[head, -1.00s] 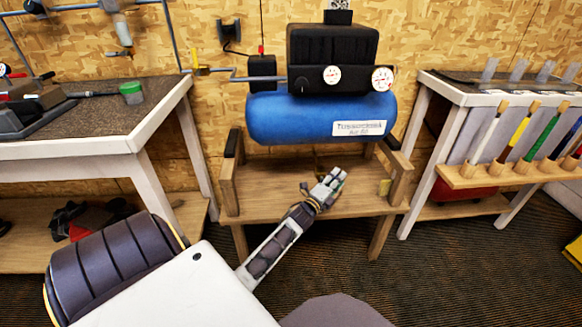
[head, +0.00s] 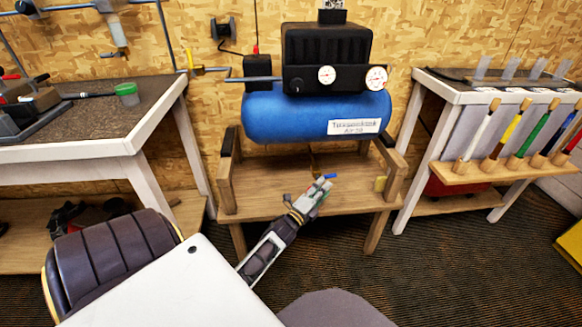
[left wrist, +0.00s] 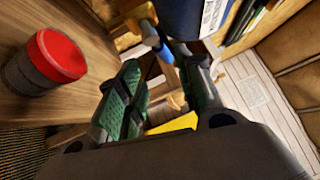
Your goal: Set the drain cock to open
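The blue air tank (head: 290,115) of the compressor rests on a wooden stand. Below it, a small blue piece (head: 328,176), which looks like the drain cock's lever, shows just past my left fingertips. My left gripper (head: 314,190) points up and right under the tank, above the stand's board. In the left wrist view my left gripper (left wrist: 163,85) has its green-padded fingers apart. The blue piece (left wrist: 164,48) shows beyond and between them, near the far ends; I cannot tell if they touch. The cock's body is mostly hidden. My right gripper is not in view.
A red-topped container (left wrist: 45,62) shows in the left wrist view. Tables stand left (head: 165,100) and right (head: 440,85).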

